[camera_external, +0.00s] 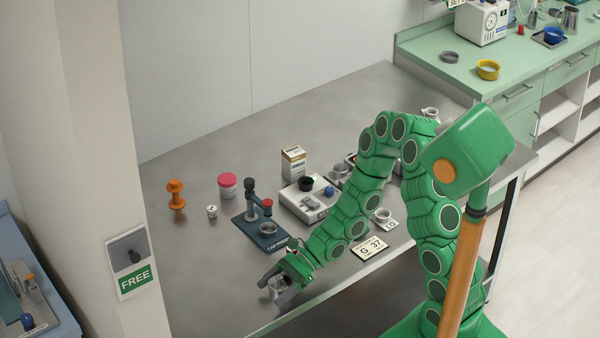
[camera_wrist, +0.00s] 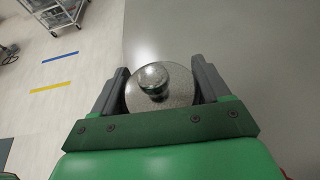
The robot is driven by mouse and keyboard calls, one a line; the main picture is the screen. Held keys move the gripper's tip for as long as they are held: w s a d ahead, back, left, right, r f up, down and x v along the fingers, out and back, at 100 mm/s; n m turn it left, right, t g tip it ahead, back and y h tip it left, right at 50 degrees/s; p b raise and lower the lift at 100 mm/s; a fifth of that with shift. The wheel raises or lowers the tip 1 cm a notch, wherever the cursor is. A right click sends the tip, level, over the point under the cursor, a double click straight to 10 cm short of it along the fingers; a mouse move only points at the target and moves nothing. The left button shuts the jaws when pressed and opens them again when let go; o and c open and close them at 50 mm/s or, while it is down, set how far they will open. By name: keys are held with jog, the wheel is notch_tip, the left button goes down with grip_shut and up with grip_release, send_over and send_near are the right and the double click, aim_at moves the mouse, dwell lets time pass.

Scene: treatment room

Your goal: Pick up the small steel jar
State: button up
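The small steel jar (camera_external: 277,285) stands at the front edge of the steel table, partly hidden by my fingers. In the wrist view its round speckled lid with a shiny knob (camera_wrist: 153,78) sits between my two dark fingers. My gripper (camera_wrist: 160,75) reaches down around the jar, one finger on each side. I see no clear gap between the fingers and the jar, but I cannot tell whether they press on it. My gripper also shows at the table's front edge in the external view (camera_external: 278,284). The jar's underside is hidden.
Behind my gripper are a dark blue stand (camera_external: 262,235), a white scale-like device (camera_external: 308,200), a "G 37" card (camera_external: 369,248), a pink-lidded jar (camera_external: 227,186) and an orange dumbbell shape (camera_external: 177,195). The table's left front is clear. The table edge is close to my gripper.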

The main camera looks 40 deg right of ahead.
jog(key=c, duration=0.7)
jog(key=shift+r, duration=0.15)
